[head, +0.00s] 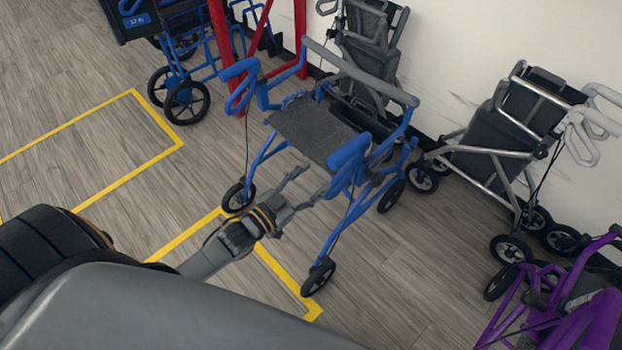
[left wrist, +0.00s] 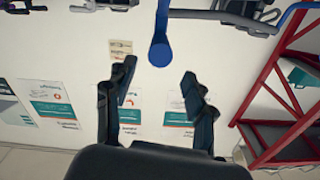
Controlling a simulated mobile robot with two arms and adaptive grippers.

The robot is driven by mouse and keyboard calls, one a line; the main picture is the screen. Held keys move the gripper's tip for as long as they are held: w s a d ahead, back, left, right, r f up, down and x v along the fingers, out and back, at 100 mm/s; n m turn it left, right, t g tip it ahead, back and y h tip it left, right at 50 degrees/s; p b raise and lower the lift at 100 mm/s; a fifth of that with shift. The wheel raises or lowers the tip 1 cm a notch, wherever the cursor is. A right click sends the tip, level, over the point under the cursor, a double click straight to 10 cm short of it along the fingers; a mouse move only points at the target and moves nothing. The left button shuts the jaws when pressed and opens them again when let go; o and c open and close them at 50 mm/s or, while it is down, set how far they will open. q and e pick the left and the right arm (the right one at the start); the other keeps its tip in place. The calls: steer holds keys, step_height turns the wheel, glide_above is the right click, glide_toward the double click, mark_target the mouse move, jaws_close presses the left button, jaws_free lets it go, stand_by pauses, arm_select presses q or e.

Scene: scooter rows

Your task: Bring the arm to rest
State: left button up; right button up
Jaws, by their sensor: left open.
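My left arm (head: 215,252) reaches from the bottom left in the head view. My left gripper (head: 312,181) is open, with its fingers spread beside the blue rollator (head: 310,132). In the left wrist view the two dark fingers (left wrist: 157,82) stand apart with nothing between their tips. A blue rounded handle end (left wrist: 160,52) shows just beyond and between them; I cannot tell whether anything touches. My right gripper is in neither view.
A grey folded rollator (head: 510,125) stands right along the wall, with a purple one (head: 560,305) in front of it. A red frame (head: 220,45) and a blue-framed wheeled chair (head: 185,70) stand at the back left. Yellow-lined floor (head: 95,150) at left is clear.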

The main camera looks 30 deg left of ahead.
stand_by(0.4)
arm_select(q)
steer(key=s+a+f+n+g+y, duration=0.1)
steer(key=s+a+f+g+y, duration=0.15)
steer(key=f, duration=0.65)
steer(key=s+a+f+n+g+y, duration=0.15)
steer(key=s+f, duration=0.25)
steer(key=f, duration=0.5)
steer(key=s+a+f+g+y, duration=0.1)
steer(key=s+f+g, duration=0.25)
steer(key=f, duration=0.65)
steer(key=s+d+f+g, duration=0.1)
steer(key=s+f, duration=0.4)
steer(key=s, duration=0.5)
steer(key=s+f+n+g, duration=0.1)
steer(key=s+f+g, duration=0.3)
steer(key=s, duration=0.5)
steer(key=s+d+f+g+y, duration=0.1)
steer(key=s+f+g, duration=0.2)
steer(key=s+f, duration=0.5)
steer(key=s, duration=0.2)
steer(key=shift+s+d, duration=0.3)
steer(key=shift+d, duration=0.05)
steer(key=shift+w+g, duration=0.1)
steer(key=shift+g, duration=0.15)
steer(key=shift+a, duration=0.1)
